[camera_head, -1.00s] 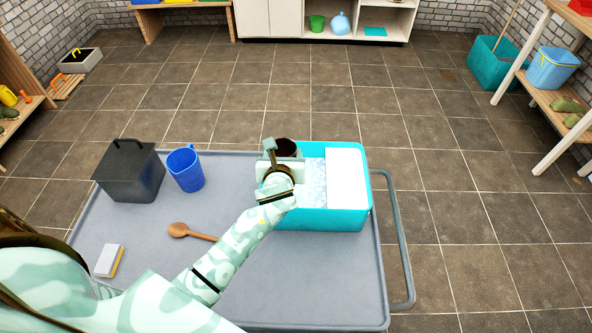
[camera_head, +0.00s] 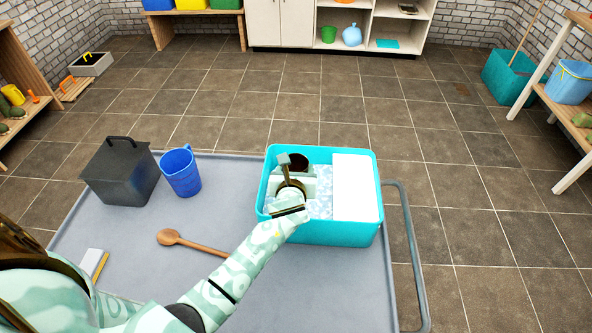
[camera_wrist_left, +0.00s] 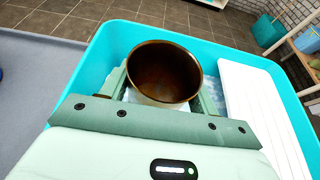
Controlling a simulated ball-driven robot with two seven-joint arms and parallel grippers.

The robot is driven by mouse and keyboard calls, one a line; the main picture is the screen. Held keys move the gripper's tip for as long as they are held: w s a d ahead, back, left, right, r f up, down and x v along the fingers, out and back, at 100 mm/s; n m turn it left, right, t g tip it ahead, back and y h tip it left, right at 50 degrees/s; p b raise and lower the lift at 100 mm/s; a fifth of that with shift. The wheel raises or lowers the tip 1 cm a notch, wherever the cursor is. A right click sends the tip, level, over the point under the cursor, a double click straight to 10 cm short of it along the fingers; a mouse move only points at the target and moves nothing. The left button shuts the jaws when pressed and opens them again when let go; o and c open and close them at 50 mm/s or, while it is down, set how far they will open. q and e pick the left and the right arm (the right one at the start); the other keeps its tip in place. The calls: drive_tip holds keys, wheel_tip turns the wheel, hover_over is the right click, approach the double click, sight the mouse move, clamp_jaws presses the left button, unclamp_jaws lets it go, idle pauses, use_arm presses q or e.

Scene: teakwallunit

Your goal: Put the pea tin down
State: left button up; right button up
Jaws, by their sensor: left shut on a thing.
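The pea tin (camera_head: 299,161) is an open tin with a dark brown inside. It also shows in the left wrist view (camera_wrist_left: 165,72), mouth up and seemingly empty. My left gripper (camera_head: 295,174) is shut on it, one finger on each side, as the left wrist view shows (camera_wrist_left: 163,98). The tin is within the left part of a teal box (camera_head: 320,232), over a pale, ice-like filling (camera_head: 323,190). The gripper and arm hide the tin's lower part, so I cannot tell whether it touches the filling. My right gripper is not in view.
A white panel (camera_head: 356,188) covers the box's right part. The grey cart top (camera_head: 120,235) also holds a dark lidded bin (camera_head: 120,172), a blue jug (camera_head: 181,172), a wooden spoon (camera_head: 190,243) and a sponge (camera_head: 94,264). A grey handle (camera_head: 412,240) runs along the cart's right side.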

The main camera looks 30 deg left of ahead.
use_arm(q)
drive_tip(key=shift+f, duration=0.6)
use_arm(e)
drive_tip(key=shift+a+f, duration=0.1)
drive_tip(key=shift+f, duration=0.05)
use_arm(q)
drive_tip(key=o, duration=1)
drive_tip(key=shift+r, duration=0.1)
drive_tip(key=shift+r, duration=0.4)
drive_tip(key=p+v, duration=0.5)
drive_tip(key=v, duration=0.7)
drive_tip(key=shift+r, duration=0.15)
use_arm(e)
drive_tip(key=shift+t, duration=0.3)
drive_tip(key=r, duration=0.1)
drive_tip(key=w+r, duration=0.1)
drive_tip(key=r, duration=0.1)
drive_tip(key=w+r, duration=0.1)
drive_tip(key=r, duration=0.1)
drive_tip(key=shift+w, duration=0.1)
use_arm(q)
drive_tip(key=shift+a, duration=0.1)
